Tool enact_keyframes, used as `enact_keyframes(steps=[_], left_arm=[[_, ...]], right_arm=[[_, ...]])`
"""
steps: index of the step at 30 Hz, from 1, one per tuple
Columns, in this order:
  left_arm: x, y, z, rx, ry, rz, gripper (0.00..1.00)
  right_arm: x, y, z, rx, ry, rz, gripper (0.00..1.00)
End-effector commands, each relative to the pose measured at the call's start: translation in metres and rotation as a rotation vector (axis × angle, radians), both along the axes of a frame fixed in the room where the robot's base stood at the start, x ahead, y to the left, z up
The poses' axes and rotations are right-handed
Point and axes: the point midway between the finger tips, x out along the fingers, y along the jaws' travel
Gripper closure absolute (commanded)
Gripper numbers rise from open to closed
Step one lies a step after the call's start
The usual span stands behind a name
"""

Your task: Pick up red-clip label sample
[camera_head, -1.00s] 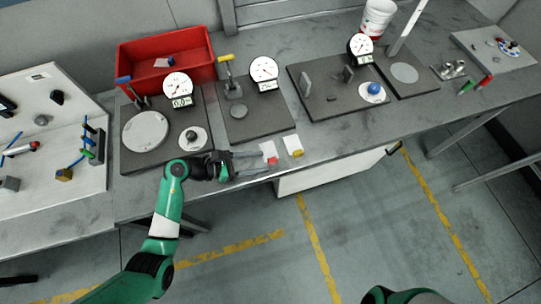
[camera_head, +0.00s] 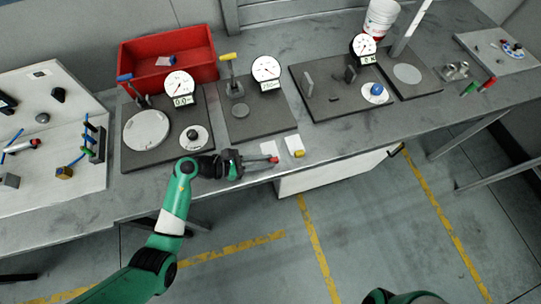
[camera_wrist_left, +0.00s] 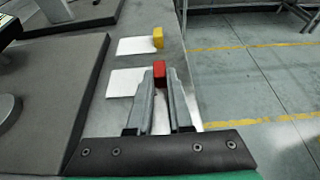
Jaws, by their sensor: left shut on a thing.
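The red-clip label sample shows as a white card (camera_wrist_left: 122,83) with a red clip (camera_wrist_left: 159,72) at its edge, lying at the front edge of the bench. In the head view its red clip (camera_head: 275,160) is at the fingertips of my left gripper (camera_head: 272,161). In the left wrist view my left gripper (camera_wrist_left: 160,80) is shut on the red clip, with one finger on each side. The fingers hide part of the card. My right gripper is out of view.
A second white card (camera_wrist_left: 139,46) with a yellow clip (camera_wrist_left: 158,37) lies just beyond. Dark plates with dial gauges (camera_head: 266,69) and a red bin (camera_head: 168,58) stand behind. The bench's front edge is close to my left gripper.

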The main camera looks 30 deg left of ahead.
Motion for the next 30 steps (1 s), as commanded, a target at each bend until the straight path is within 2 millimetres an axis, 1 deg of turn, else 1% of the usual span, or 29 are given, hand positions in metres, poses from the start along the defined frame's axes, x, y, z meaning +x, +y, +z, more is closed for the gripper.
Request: enact_keyframes(steps=[4,7,10,12,14,18,20,21,24,27,30], left_arm=[[0.000,0.000,0.002,0.000,0.000,0.000,1.00],[0.000,0.000,0.009,0.001,-0.002,-0.001,1.00],[0.000,0.000,0.023,0.000,-0.003,0.000,1.00],[0.000,0.000,0.037,0.002,-0.003,0.000,1.00],[-0.003,-0.011,0.049,0.001,-0.003,-0.004,1.00],[-0.009,-0.042,0.087,0.001,-0.004,-0.007,1.00],[-0.012,-0.056,0.103,0.000,-0.005,-0.007,1.00],[-0.015,-0.070,0.104,0.001,-0.001,-0.008,1.00],[-0.020,-0.097,0.115,0.001,-0.001,-0.008,1.00],[-0.024,-0.117,0.123,0.001,-0.001,-0.006,1.00],[-0.026,-0.130,0.128,0.000,0.000,-0.004,1.00]], right_arm=[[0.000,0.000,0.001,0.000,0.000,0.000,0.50],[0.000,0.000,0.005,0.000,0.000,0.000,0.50],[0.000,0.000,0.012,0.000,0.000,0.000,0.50],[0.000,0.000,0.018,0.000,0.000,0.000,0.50],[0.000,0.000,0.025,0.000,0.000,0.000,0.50],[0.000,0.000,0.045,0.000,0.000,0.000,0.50],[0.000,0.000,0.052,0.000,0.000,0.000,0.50],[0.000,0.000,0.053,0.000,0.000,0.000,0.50],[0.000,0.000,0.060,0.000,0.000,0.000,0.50],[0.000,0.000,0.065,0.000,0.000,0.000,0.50],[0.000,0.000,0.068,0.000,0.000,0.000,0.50]])
